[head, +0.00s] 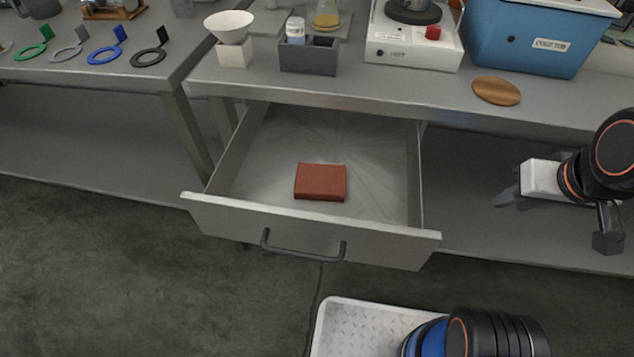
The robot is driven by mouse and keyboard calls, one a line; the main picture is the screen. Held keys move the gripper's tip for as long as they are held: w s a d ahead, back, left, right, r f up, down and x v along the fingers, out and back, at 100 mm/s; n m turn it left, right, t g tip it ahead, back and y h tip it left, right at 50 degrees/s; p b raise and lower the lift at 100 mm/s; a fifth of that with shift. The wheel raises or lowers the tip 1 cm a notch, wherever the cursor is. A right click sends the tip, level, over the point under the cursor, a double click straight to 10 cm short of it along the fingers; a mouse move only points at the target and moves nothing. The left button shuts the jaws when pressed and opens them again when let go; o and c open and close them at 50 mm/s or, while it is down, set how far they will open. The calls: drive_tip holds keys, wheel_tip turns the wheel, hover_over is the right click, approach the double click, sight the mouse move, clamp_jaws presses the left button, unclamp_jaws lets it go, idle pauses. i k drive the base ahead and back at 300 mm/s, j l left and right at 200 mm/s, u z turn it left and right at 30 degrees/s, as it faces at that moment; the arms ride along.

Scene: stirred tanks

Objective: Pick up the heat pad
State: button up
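A flat, rectangular red-brown pad (320,182), which looks like the heat pad, lies inside the open drawer (258,190). It rests on the drawer's bare grey floor, near the front panel, with nothing on top of it. My gripper (508,199) is at the right, beyond the drawer's right side wall and below the bench top's front edge. It is well apart from the pad and points left. Its grey fingers are small and seen partly overlapped, so their opening is unclear.
The bench top (440,92) overhangs the drawer's back. On it stand a grey holder (308,60), a white funnel on a block (230,30), a white hot plate (414,45), a blue tub (532,40) and a round wooden disc (497,91). A black handle (303,253) juts from the drawer front.

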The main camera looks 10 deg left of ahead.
sight(319, 181)
drive_tip(key=l+u, duration=0.3)
drive_tip(key=l, duration=0.5)
drive_tip(key=l+u, duration=0.35)
drive_tip(key=l, duration=0.45)
drive_tip(key=k+l+u, duration=0.25)
drive_tip(key=k+j+u, duration=0.15)
drive_tip(key=u, duration=0.2)
drive_tip(key=k, duration=0.05)
